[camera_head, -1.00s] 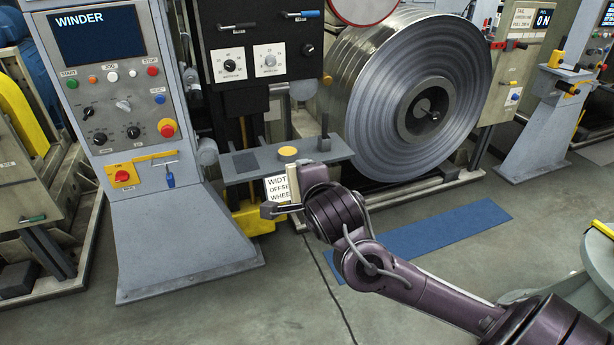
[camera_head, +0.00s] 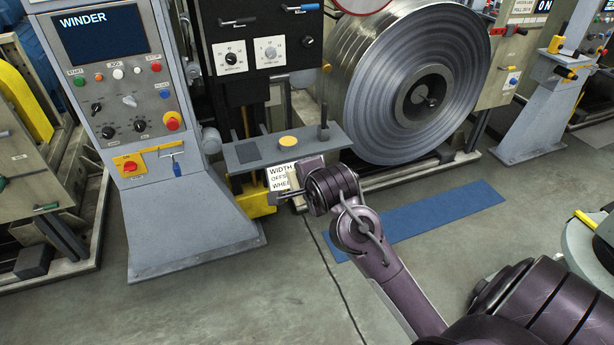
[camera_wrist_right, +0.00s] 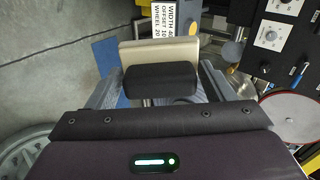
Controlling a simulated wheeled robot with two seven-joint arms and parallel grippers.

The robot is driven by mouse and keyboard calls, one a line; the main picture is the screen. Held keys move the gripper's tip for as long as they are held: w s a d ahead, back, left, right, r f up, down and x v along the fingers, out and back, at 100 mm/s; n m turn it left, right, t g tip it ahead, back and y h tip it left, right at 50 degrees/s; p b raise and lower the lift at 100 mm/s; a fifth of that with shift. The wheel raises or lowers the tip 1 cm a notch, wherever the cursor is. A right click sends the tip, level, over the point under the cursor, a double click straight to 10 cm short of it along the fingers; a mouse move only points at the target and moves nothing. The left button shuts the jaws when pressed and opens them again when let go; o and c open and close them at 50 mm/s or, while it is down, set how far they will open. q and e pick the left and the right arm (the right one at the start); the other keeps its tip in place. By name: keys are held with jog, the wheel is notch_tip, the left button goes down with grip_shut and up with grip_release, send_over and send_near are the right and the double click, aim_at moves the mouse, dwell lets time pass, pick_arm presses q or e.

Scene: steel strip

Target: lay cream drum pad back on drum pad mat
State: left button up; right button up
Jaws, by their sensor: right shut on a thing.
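The cream drum pad (camera_wrist_right: 160,55) is a flat pale block between the fingers of my right gripper (camera_wrist_right: 160,75) in the right wrist view. The gripper is shut on it. In the head view, my right gripper (camera_head: 292,206) is in front of and below the grey shelf, and only a small pale part of the pad shows there. A dark square mat (camera_head: 248,152) lies bare on the left part of the shelf. A long blue mat (camera_head: 430,220) lies on the floor. I cannot tell which one is the drum pad mat. My left gripper is not in view.
The grey shelf (camera_head: 318,142) carries a yellow disc (camera_head: 288,141) and a dark upright post (camera_head: 324,123). A white label (camera_head: 281,176) hangs below its front edge. The winder console (camera_head: 130,100) stands left, the steel coil (camera_head: 390,95) right.

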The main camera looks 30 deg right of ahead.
jog(key=shift+w+d+r+n+g+y+p, duration=0.15)
jog(key=shift+r+n+g+y+p, duration=0.35)
jog(key=shift+p, duration=0.95)
jog(key=shift+w+d+r+g+y+p, duration=0.1)
jog(key=shift+w+r+g+p, duration=0.2)
jog(key=shift+g+p, duration=0.8)
jog(key=g+p, duration=0.1)
jog(key=p, duration=0.1)
jog(key=r+n+p, duration=0.1)
jog(key=p, duration=0.2)
jog(key=shift+w+d+g+y, duration=0.1)
jog(key=shift+w+g+y, duration=0.2)
jog(key=shift+g+y, duration=0.1)
jog(key=shift+w+d+r+n+g+p, duration=0.1)
jog(key=shift+w+r+n+g+p, duration=0.15)
jog(key=shift+g+p, duration=0.55)
jog(key=shift+w+d+n+g+y, duration=0.2)
jog(key=shift+n+g+y, duration=0.25)
jog(key=shift+g, duration=0.65)
jog(key=shift+r, duration=0.1)
